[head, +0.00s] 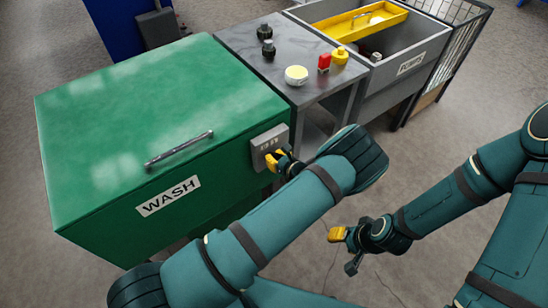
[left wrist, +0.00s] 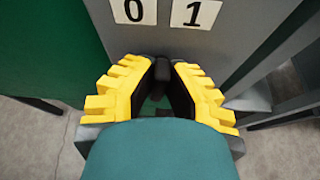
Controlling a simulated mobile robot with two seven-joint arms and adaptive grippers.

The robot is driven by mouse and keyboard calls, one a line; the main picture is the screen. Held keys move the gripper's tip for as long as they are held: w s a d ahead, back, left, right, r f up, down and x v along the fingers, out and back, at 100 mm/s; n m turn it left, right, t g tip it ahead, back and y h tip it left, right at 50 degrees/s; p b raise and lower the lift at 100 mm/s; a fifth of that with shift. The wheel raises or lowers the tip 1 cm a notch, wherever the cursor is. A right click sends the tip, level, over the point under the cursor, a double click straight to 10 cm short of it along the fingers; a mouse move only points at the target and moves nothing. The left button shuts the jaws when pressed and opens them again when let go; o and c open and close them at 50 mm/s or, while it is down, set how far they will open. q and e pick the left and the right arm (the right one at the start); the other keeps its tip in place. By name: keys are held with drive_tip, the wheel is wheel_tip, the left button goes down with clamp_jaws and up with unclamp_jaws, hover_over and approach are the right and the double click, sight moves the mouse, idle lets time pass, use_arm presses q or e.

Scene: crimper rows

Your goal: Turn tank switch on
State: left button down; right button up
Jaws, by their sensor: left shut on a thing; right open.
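The green tank (head: 130,110) has a WASH label and a lid handle. A grey switch box (head: 263,144) is fixed to its right side; it fills the top of the left wrist view (left wrist: 168,42), with labels 0 on the left and 1 on the right. My left gripper (head: 275,160) is at the lower part of this box. Its yellow fingers (left wrist: 165,78) are shut on the switch's dark handle, just below the labels. My right gripper (head: 345,245) is open and empty, low over the floor.
A grey table (head: 235,40) beside the tank holds dark knobs, a yellow-white round button (head: 296,75), a red part (head: 324,62) and a yellow part (head: 340,55). Behind it stand a grey bin with a yellow tray (head: 345,28) and a wire cage (head: 462,20).

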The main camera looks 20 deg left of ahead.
use_arm(q)
drive_tip(key=m, duration=0.1)
drive_tip(key=m+g+y+b, duration=0.1)
drive_tip(key=m, duration=0.1)
drive_tip(key=shift+w+f+g+y, duration=0.1)
drive_tip(key=shift+w+g+y, duration=0.05)
drive_tip(key=shift+g+y, duration=0.15)
idle(0.4)
drive_tip(key=c, duration=1)
unclamp_jaws()
drive_tip(key=v, duration=1.2)
